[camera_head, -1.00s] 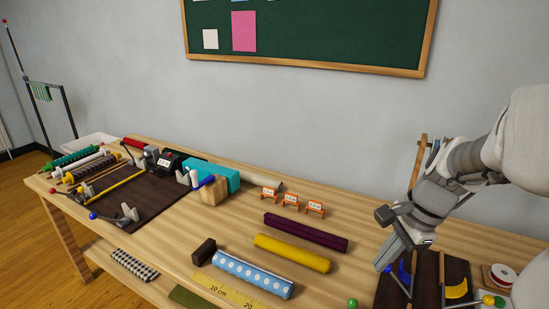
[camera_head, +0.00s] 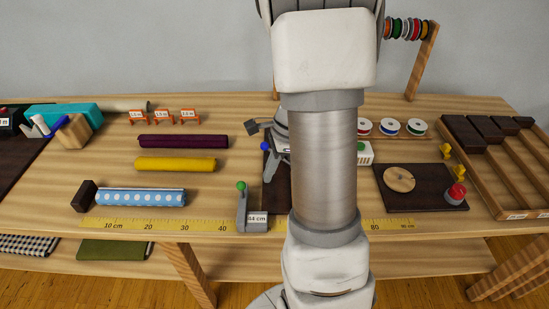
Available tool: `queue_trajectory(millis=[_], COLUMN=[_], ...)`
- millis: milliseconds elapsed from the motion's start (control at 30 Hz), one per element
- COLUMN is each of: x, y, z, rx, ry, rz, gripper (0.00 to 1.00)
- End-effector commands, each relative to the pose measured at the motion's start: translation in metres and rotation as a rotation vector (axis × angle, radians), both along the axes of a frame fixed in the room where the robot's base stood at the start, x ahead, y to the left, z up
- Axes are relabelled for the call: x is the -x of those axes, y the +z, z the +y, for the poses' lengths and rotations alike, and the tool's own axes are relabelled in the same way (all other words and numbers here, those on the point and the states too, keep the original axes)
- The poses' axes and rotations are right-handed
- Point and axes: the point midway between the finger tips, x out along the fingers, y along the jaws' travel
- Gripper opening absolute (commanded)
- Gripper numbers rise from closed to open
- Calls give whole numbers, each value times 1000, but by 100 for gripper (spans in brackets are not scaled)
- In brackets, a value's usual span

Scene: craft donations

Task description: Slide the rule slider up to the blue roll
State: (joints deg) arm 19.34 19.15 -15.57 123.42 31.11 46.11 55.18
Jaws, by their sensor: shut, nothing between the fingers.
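The rule slider (camera_head: 243,212), a grey block with a green knob and a "64 cm" label, stands on the yellow rule (camera_head: 205,226) along the front edge of the table. The blue roll (camera_head: 126,197), with white dots, lies left of the slider behind the rule's left part, with a wide gap between them. A dark block (camera_head: 84,196) stands at the roll's left end. My gripper (camera_head: 269,178) is shut and empty, pointing down behind and slightly right of the slider, apart from it. My arm hides part of the gripper and the middle of the rule.
A yellow roll (camera_head: 176,164) and a purple roll (camera_head: 183,141) lie behind the blue roll. Small orange signs (camera_head: 163,117) stand further back. On the right are a dark board (camera_head: 412,200) with a wooden disc and a wooden tray (camera_head: 520,195). The table between blue roll and slider is clear.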

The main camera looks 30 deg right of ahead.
Motion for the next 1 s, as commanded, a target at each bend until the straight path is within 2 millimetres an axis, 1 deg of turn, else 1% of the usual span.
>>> queue_trajectory(millis=[33, 100, 233, 400, 767, 867, 1000], x=[-3, -7, -12, -15, -16, -20, -33], y=[-4, -4, -7, -8, -7, -7, -5], z=[8, 18, 30, 36, 38, 44, 64], rx=[-1, -1, 0, 0, 0, 0, -1], ry=[3, 4, 2, 0, 1, 3, 6], rz=[1, -1, -1, 0, 0, 1, 1], gripper=[0, 0, 0, 0, 0, 0, 0])
